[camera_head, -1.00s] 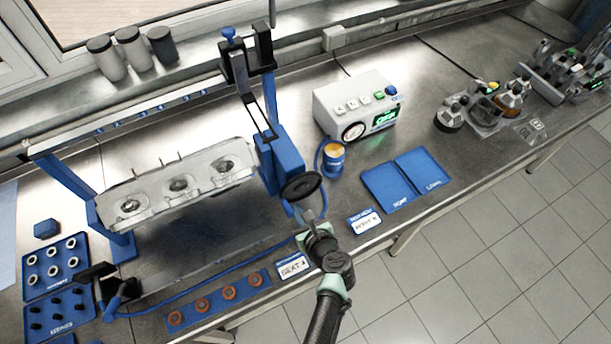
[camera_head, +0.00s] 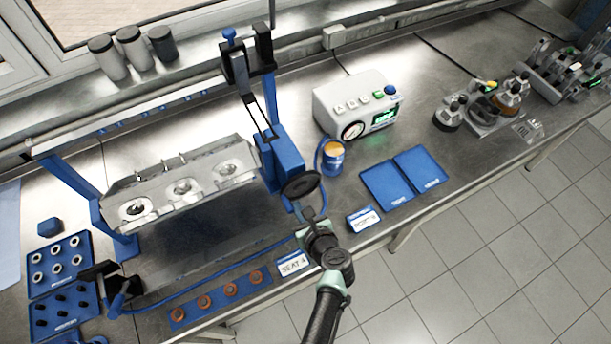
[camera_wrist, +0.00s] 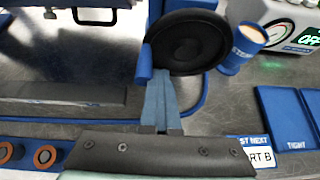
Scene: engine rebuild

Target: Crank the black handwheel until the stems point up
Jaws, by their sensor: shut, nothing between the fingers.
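The black handwheel (camera_head: 300,186) sits on the near side of the blue right post (camera_head: 283,155). In the wrist view the handwheel (camera_wrist: 187,42) fills the upper middle, with a blue crank knob (camera_wrist: 145,62) at its left rim. My gripper (camera_head: 312,208) is just in front of the wheel. In the wrist view its fingers (camera_wrist: 159,80) are together and empty, close beside the knob; I cannot tell whether they touch. The grey cylinder head (camera_head: 184,187) hangs between the blue posts, its face with round chambers tilted toward me. Thin stems (camera_head: 165,163) stick up along its upper edge.
A grey control box (camera_head: 357,105) and an orange-topped blue can (camera_head: 333,155) stand right of the wheel. Blue trays (camera_head: 388,187) lie farther right. A label block (camera_head: 293,263) and a strip of orange rings (camera_head: 218,300) lie along the front edge.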

